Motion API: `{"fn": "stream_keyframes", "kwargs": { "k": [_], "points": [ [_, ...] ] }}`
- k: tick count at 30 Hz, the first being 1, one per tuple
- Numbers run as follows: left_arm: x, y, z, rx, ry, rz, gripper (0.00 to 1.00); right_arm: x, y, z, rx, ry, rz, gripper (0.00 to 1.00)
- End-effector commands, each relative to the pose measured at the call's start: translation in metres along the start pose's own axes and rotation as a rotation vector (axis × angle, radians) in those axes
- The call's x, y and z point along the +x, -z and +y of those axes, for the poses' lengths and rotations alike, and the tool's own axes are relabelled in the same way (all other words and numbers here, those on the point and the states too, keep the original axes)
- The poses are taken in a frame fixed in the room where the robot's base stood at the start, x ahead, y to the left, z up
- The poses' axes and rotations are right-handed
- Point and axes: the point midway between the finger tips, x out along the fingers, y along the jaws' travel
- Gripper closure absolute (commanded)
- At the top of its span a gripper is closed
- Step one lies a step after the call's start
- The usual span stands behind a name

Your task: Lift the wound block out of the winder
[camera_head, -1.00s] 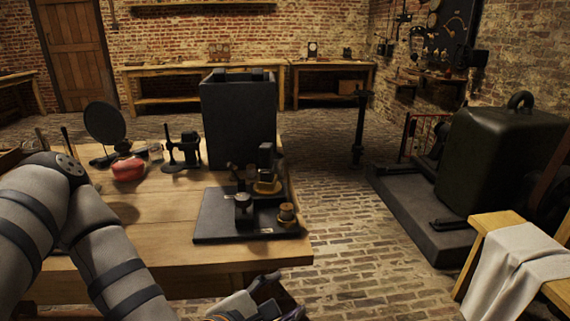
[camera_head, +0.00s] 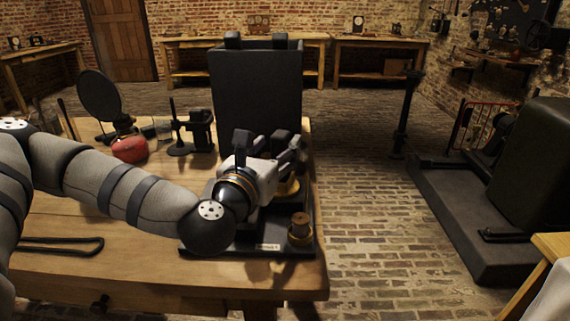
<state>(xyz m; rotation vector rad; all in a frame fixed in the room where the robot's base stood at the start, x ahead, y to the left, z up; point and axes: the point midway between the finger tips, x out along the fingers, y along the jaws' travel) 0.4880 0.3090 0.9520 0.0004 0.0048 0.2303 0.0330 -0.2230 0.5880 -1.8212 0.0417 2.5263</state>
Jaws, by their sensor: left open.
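The winder is a dark flat base (camera_head: 222,247) on the wooden table, with a small label on its front edge. A brass-topped round post (camera_head: 300,229) stands at its front right corner. Part of a brass disc (camera_head: 287,188) shows behind my left gripper (camera_head: 268,140), which is open over the winder with its fingers pointing away from me. The wound block cannot be made out clearly; the gripper covers the middle of the winder. I cannot tell whether the fingers touch anything. My right gripper is not in view.
A tall dark box (camera_head: 257,85) stands just behind the winder. A red rounded object (camera_head: 130,149), a black disc on a stand (camera_head: 99,95) and a small black stand (camera_head: 190,132) are at the left. A bent black rod (camera_head: 62,245) lies near the front.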

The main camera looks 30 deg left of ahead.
Motion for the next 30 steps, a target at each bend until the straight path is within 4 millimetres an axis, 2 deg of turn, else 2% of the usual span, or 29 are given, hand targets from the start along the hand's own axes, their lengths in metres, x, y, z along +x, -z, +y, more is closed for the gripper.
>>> {"fn": "stream_keyframes", "kwargs": {
  "k": [1,6,13,14,20,30],
  "points": [
    [0.010,-0.009,0.003,-0.001,-0.003,-0.011,0.50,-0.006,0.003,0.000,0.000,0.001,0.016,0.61],
    [0.036,-0.007,0.004,0.000,-0.001,-0.007,0.50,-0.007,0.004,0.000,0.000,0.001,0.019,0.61],
    [0.039,-0.006,0.004,-0.001,0.000,-0.004,0.50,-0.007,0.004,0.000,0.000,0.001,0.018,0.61],
    [0.039,-0.006,0.004,-0.001,0.000,-0.004,0.55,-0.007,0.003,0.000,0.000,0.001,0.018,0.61],
    [0.038,-0.006,0.004,0.000,0.000,-0.004,1.00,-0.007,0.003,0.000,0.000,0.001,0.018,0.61],
    [0.038,-0.007,0.004,-0.001,0.000,-0.006,1.00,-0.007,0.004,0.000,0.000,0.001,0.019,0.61]
  ]
}}
